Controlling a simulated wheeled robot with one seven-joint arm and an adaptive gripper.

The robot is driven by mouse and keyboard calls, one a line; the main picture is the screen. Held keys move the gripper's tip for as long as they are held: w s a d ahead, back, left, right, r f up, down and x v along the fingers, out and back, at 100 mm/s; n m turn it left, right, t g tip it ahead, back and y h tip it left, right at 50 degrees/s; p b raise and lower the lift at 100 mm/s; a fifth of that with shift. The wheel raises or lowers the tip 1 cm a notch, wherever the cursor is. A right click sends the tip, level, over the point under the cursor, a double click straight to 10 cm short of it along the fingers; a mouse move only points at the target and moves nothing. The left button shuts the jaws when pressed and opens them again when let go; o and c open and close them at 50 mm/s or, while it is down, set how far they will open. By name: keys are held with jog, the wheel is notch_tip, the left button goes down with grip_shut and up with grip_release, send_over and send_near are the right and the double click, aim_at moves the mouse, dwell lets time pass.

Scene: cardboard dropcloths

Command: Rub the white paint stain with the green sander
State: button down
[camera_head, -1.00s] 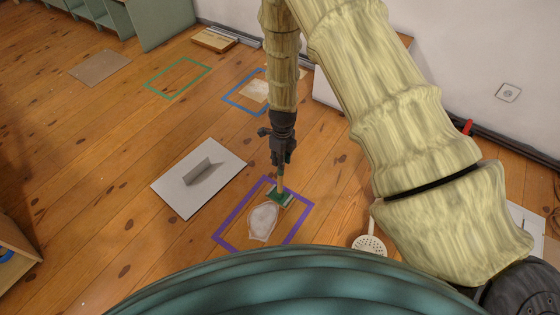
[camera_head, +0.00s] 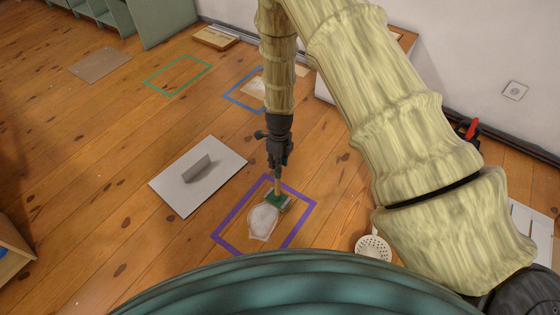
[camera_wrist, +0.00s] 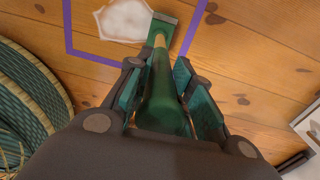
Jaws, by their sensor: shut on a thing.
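The green sander (camera_head: 278,200) has a green head and a wooden and green handle; it also shows in the wrist view (camera_wrist: 165,100). My gripper (camera_head: 279,160) is shut on its handle and holds it upright, head down. In the wrist view my gripper's fingers (camera_wrist: 160,95) stand on both sides of the handle. The white paint stain (camera_head: 263,221) lies on the wooden floor inside a purple tape frame (camera_head: 232,212). The sander's head is at the stain's upper right edge, inside the frame. I cannot tell whether it presses on the floor. The stain also shows in the wrist view (camera_wrist: 124,19).
A grey sheet with a raised handle (camera_head: 178,192) lies left of the purple frame. A blue tape frame (camera_head: 235,97) and a green one (camera_head: 152,82) lie farther back. A white perforated tool (camera_head: 372,247) lies at the right.

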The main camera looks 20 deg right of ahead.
jog(key=shift+f, duration=0.5)
jog(key=shift+p, duration=2.35)
dwell(2.6)
